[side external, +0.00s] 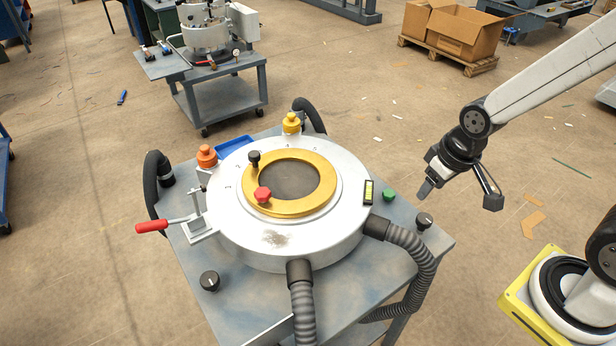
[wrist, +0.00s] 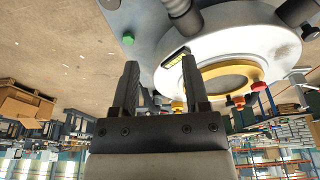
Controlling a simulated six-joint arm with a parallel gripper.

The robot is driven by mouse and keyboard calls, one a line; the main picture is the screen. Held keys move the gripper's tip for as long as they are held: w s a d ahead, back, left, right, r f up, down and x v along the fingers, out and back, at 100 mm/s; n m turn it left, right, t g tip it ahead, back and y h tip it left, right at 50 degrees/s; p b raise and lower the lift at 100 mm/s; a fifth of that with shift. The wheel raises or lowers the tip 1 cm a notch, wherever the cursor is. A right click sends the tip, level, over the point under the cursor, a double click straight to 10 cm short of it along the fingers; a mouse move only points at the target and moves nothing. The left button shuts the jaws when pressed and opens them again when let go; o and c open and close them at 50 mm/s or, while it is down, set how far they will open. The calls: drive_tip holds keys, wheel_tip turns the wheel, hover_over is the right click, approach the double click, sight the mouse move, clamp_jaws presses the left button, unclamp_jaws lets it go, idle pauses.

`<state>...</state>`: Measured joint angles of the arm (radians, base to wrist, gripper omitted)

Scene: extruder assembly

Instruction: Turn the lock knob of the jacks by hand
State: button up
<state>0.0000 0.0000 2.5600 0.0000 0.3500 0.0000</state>
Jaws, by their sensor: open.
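Several knobs stand on and around a round white machine (side external: 235,225) with a gold ring (side external: 309,208); I cannot tell which one is the jacks' lock knob. On the machine are a red knob (side external: 263,195), a small black knob (side external: 254,158), an orange knob (side external: 207,157) and a yellow knob (side external: 291,123). A green knob (side external: 389,195) and black dial knobs (side external: 424,220) (side external: 210,281) sit on the table. My gripper (side external: 459,200) is open and empty, in the air right of the table. The wrist view shows its spread fingers (wrist: 160,64), with the green knob (wrist: 128,38) beyond.
A second cart (side external: 225,95) and cardboard boxes (side external: 455,32) stand behind. The floor between them is mostly clear.

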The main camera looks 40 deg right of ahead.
drive_tip(key=shift+o, duration=0.2)
drive_tip(key=shift+o, duration=1.2)
drive_tip(key=g, duration=0.3)
hover_over(389, 193)
wheel_tip(389, 193, down, 13)
drive_tip(key=shift+f, duration=0.1)
drive_tip(key=shift+f, duration=3.95)
